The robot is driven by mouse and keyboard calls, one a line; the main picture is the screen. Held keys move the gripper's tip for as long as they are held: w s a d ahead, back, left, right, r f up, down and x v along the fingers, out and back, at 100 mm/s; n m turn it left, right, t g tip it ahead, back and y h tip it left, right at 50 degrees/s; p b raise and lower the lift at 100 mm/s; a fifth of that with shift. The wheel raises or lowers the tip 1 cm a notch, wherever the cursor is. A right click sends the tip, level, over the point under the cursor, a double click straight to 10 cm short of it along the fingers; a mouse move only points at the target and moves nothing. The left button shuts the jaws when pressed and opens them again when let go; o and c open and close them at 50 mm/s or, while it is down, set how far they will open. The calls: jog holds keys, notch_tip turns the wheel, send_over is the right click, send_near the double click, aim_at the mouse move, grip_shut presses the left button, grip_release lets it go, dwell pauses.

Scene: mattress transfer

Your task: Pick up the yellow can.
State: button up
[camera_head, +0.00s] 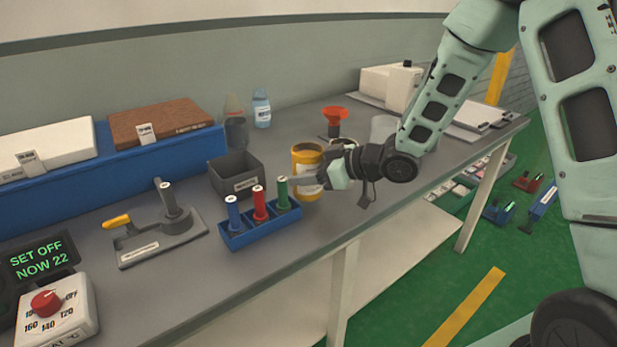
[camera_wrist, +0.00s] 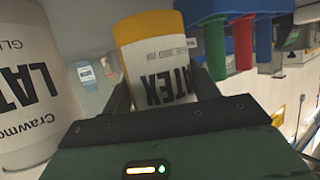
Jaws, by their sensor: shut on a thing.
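The yellow can (camera_head: 307,158) stands upright on the grey bench, behind the right end of the blue rack, and I cannot tell whether it touches the bench. In the wrist view the can (camera_wrist: 155,30) appears upside down, with a white label reading LATEX, between the two dark fingers. My gripper (camera_head: 312,180) reaches it from the right and is shut on it. The wrist view shows my gripper (camera_wrist: 165,88) with a finger on either side of the can. The can's lower part is partly hidden by my gripper in the head view.
A blue rack (camera_head: 262,234) with blue, red and green handles stands just in front of the can. A large white can (camera_wrist: 30,90) is close beside my gripper in the wrist view.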

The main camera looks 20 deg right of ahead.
aim_at(309, 149)
jog(key=shift+r+p, duration=0.5)
jog(key=shift+r, duration=3.1)
jog(key=shift+r, duration=0.1)
